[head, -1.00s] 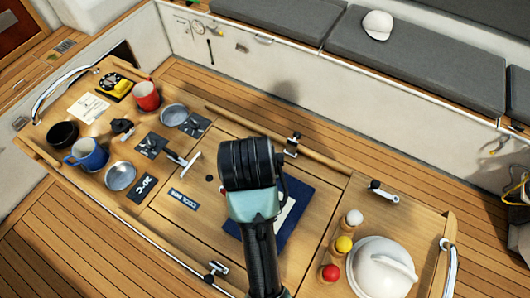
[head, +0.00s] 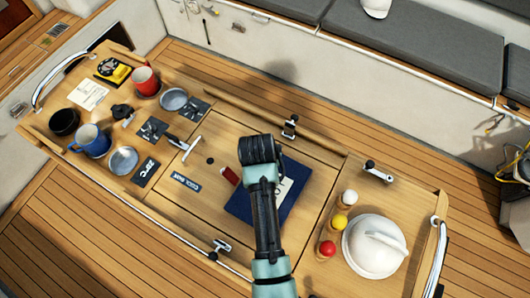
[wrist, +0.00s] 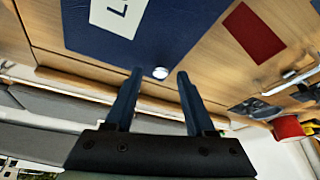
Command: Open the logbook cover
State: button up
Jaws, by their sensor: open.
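The logbook (head: 241,207) is dark blue and lies flat on the wooden table, its cover down. A pale label shows on it; in the wrist view the logbook (wrist: 180,38) fills the top, its label marked with an "L". I cannot tell whether the fingertips touch the book. In the head view my arm covers the book's middle and the fingers are hidden.
A flat red item (head: 229,175) lies left of the logbook. Three small ball-topped pieces, including a yellow one (head: 339,221), and a white domed object (head: 374,246) stand to the right. Mugs, including a blue one (head: 90,141), and dishes crowd the left end. A raised wooden rail (head: 258,116) borders the far side.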

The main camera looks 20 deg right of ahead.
jog(key=shift+w+f, duration=0.15)
jog(key=shift+f, duration=0.15)
jog(key=shift+c, duration=0.2)
grip_shut()
dwell(1.2)
